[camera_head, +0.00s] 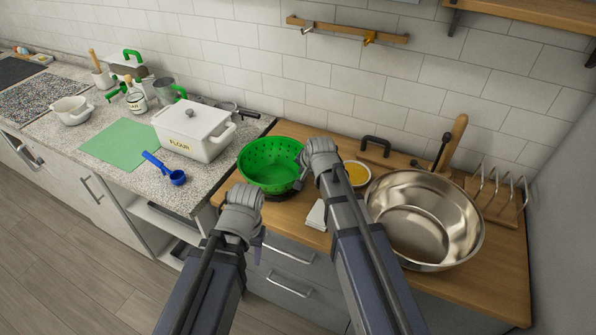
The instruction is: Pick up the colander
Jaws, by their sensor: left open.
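The green colander (265,174) sits on the wooden counter, left of the large steel bowl. Its holed inner wall and open top face up. My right gripper (308,168) is at the colander's right rim and overlaps it in the picture. Its fingertips are mostly hidden, so I cannot tell whether it touches or grips the rim. My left gripper (250,222) is open and empty, in front of the counter's front edge, lower left of the colander and apart from it.
A steel bowl (424,215) fills the right of the wooden counter (490,290). A yellow-filled bowl (356,174) and a small white item (317,215) lie near my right arm. A white flour pot (195,131) and a blue scoop (166,170) stand on the left counter.

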